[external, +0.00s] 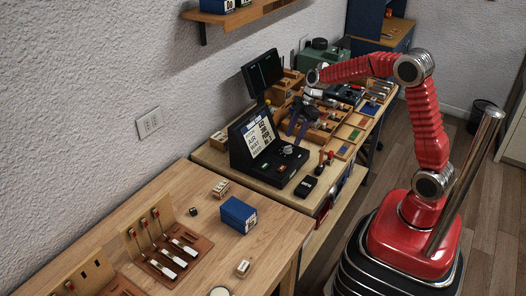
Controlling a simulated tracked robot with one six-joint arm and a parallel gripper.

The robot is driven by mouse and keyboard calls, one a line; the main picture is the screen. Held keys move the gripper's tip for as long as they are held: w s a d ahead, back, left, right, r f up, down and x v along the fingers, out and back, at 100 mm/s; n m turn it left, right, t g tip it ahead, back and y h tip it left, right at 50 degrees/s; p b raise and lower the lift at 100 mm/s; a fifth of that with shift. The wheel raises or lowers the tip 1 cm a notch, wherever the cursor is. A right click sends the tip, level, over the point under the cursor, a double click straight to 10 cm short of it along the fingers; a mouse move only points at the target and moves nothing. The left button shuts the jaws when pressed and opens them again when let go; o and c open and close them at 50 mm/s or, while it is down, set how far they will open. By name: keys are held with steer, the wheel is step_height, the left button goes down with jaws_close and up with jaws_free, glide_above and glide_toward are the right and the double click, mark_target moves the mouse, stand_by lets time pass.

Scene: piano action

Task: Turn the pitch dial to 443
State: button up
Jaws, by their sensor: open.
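A black console (258,140) with a printed white card on its sloped face stands on the far workbench. A silver round knob (288,150), which looks like the pitch dial, sits on the console's low front panel. Its scale and setting are too small to read. My gripper (297,128) hangs from the red arm with its dark fingers pointing down, above and slightly behind the knob in the picture. It is open and appears apart from the knob.
A dark monitor (263,72) stands behind the console. Wooden trays with small parts (320,125) lie right of the gripper. A small black box (306,187) and red-handled tools are near the front edge. A blue box (238,214) sits on the nearer bench.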

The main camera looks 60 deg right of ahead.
mark_target(289, 146)
steer(key=shift+x, duration=2.35)
steer(key=shift+c, duration=0.6)
steer(key=c, duration=0.9)
